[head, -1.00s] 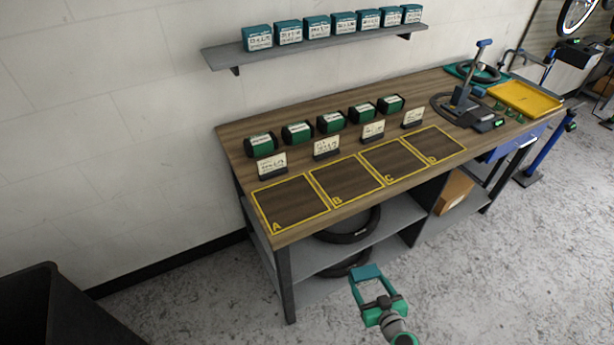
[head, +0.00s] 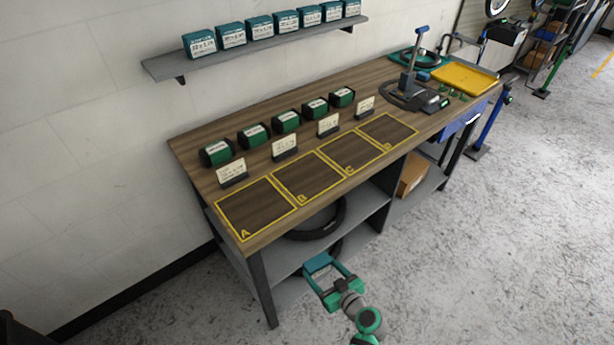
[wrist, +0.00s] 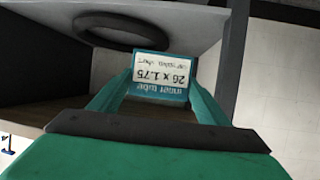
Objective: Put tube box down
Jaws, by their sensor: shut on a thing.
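My gripper (head: 332,281) is shut on a teal tube box (head: 318,264) in front of the workbench, below the tabletop's front edge. In the wrist view the tube box (wrist: 162,77) sits between the fingertips; its white label reads upside down "26 x 1.75" and "inner tube". The bench top (head: 195,150) has yellow-outlined squares marked A (head: 255,208), B (head: 308,178), C (head: 350,153) and D (head: 388,131). All of these squares are bare. A small label card (head: 232,171) stands behind each.
Several dark green boxes (head: 252,136) stand in a row behind the cards. More teal boxes (head: 231,36) fill the wall shelf (head: 165,66). A stand (head: 408,85) and a yellow tray (head: 465,77) occupy the bench's far right. A tire (head: 318,222) lies on the lower shelf (head: 345,220).

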